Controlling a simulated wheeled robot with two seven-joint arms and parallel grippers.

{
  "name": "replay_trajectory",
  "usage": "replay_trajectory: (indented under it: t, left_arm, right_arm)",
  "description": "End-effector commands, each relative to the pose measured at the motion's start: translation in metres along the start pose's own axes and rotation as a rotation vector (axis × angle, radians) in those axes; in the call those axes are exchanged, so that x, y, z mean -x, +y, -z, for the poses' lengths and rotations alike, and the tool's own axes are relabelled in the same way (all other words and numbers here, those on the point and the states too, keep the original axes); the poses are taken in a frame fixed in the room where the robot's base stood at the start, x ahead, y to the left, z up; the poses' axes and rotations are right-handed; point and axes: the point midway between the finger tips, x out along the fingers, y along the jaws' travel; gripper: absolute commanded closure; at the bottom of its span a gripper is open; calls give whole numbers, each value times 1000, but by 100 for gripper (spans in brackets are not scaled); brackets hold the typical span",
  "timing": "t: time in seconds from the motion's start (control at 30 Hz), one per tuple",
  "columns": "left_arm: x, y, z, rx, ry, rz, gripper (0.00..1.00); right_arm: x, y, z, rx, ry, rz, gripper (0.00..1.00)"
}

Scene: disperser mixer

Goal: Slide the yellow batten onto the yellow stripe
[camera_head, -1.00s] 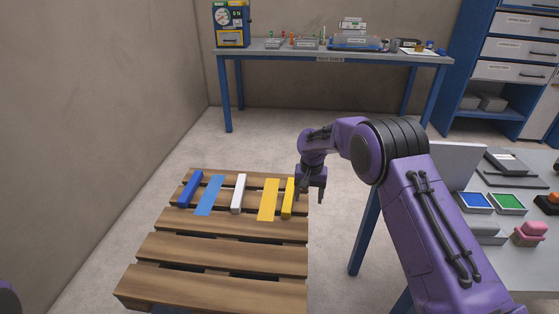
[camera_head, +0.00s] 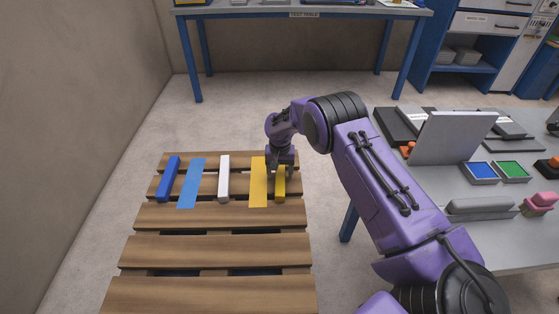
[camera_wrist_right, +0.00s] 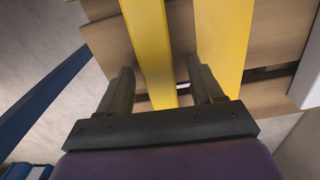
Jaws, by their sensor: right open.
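The yellow batten (camera_head: 280,190) lies on the wooden pallet (camera_head: 220,250), just right of the flat yellow stripe (camera_head: 258,185) in the head view, with a narrow gap between them. My right gripper (camera_head: 283,167) is at the batten's far end. In the right wrist view its two fingers (camera_wrist_right: 163,88) are open, one on each side of the batten (camera_wrist_right: 150,45). The finger on the right is near the edge of the stripe (camera_wrist_right: 224,40). Whether either finger touches the batten is unclear. My left gripper is out of view.
A white batten (camera_head: 224,178), a blue stripe (camera_head: 191,183) and a blue batten (camera_head: 168,179) lie further left on the pallet. A grey table (camera_head: 520,240) with a laptop-like panel (camera_head: 453,137) and pads stands right. The test table (camera_head: 305,12) is behind.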

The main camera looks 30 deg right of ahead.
Motion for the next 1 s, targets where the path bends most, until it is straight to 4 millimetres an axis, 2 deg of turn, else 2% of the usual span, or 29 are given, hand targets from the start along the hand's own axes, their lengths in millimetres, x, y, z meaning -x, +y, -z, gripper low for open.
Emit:
replay_trajectory:
  t: [0.13,0.37,0.4,0.57,0.6,1.0]
  left_arm:
    - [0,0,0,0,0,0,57]
    - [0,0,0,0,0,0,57]
    - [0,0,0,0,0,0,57]
    - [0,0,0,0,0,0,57]
    - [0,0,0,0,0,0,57]
    - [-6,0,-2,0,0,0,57]
  right_arm:
    - [-12,0,0,0,0,1,34]
    - [-13,0,0,0,0,1,34]
    - [-13,0,0,0,0,1,37]
    - [-13,0,0,0,0,1,89]
    - [-13,0,0,0,0,1,94]
    - [-14,-14,0,0,1,1,94]
